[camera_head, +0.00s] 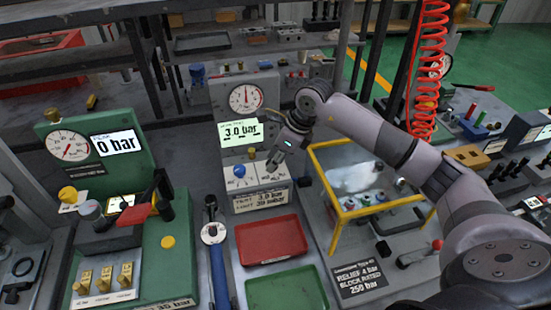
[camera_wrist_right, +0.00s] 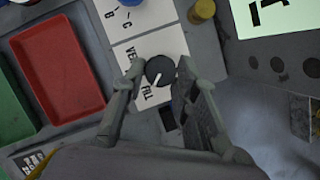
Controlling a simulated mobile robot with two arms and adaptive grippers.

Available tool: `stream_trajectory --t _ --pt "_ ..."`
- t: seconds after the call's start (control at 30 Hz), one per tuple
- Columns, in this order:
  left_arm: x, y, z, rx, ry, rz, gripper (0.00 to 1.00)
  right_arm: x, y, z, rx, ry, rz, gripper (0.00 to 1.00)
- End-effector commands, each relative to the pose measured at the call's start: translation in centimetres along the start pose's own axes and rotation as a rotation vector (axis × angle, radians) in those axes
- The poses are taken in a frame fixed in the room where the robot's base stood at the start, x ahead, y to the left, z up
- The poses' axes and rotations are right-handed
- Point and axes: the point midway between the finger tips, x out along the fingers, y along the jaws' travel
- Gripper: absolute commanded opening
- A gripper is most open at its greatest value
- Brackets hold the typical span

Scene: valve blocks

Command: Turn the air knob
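The air knob (camera_wrist_right: 160,70) is a dark grey round knob with a white pointer, on a white panel lettered VENT and FILL in the right wrist view. My right gripper (camera_wrist_right: 163,80) is open, with one finger on each side of the knob; the left finger looks close to it, but contact cannot be told. In the head view my right gripper (camera_head: 271,165) reaches down to the front panel of the grey test block (camera_head: 218,98). There the gripper largely hides the knob. My left gripper is not in view.
A blue knob (camera_head: 239,171) sits left of the gripper, under a 3.0 bar display (camera_head: 240,131) and gauge (camera_head: 246,98). A red tray (camera_head: 268,240) lies in front. A yellow-framed guard (camera_head: 340,215) stands close on the right. A green block (camera_head: 170,255) stands left.

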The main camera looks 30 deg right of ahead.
Motion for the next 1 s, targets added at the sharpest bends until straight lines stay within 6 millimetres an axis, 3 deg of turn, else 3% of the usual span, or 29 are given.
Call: stream_trajectory --t 0.37,0.67,1.0 --pt "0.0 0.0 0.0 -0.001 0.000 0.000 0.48 0.0 0.0 0.0 0.000 0.000 -0.001 0.00" --pt "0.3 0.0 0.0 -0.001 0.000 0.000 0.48 0.0 0.0 0.0 0.038 -0.001 -0.018 0.00" --pt "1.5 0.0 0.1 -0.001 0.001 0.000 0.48 0.1 0.2 0.0 0.244 -0.002 -0.105 0.00"
